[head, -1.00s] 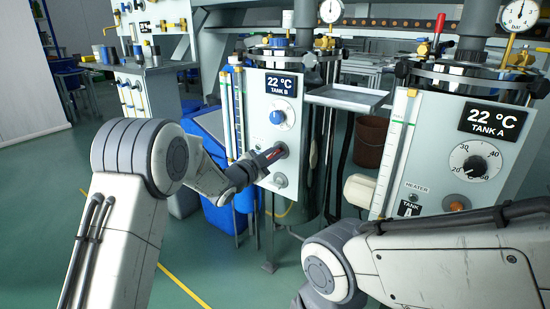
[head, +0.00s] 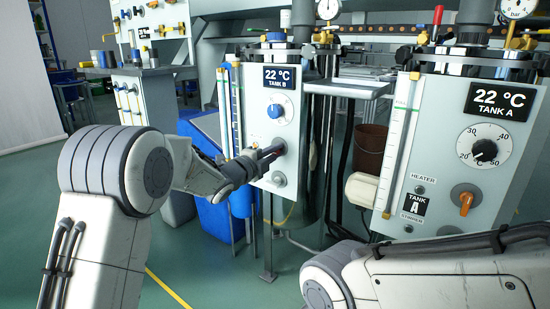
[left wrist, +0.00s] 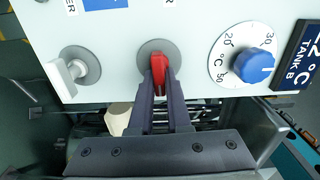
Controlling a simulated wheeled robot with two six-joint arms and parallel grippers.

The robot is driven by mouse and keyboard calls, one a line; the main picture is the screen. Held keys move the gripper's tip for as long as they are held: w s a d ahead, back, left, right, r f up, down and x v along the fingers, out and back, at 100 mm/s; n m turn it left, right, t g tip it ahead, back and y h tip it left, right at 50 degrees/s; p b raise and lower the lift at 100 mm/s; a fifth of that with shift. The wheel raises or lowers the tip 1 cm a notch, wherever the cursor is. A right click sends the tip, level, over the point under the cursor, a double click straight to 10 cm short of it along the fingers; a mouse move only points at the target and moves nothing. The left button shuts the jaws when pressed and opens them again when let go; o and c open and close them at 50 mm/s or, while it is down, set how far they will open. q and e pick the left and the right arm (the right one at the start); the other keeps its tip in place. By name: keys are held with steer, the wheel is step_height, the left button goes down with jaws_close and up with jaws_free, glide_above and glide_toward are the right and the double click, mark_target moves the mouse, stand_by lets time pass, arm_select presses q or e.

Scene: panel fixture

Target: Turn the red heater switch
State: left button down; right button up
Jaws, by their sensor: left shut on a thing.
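The red heater switch (left wrist: 159,70) sits on a grey round base on the tank B panel (head: 258,120). In the left wrist view, my left gripper (left wrist: 160,92) has one dark finger on each side of the red handle and is shut on it. In the head view my left gripper (head: 266,154) reaches this switch from the left, and its fingers mostly hide the handle. My right arm crosses the lower right, but its gripper is out of the picture.
A blue dial (left wrist: 254,66) and a pale grey switch (left wrist: 75,72) flank the red switch on the same panel. The tank A panel (head: 440,190) stands at the right, with an orange switch (head: 462,199). A blue container (head: 216,218) stands below my left forearm.

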arm_select(q)
steer(key=shift+a+f+m, duration=0.1)
steer(key=shift+f+m, duration=0.05)
steer(key=shift+m, duration=0.15)
stand_by(0.4)
steer(key=c, duration=0.9)
jaws_free()
steer(key=p+v, duration=0.3)
steer(key=v, duration=0.7)
steer(key=shift+s+a+p, duration=0.1)
steer(key=shift+s+p, duration=0.1)
steer(key=shift+p, duration=0.1)
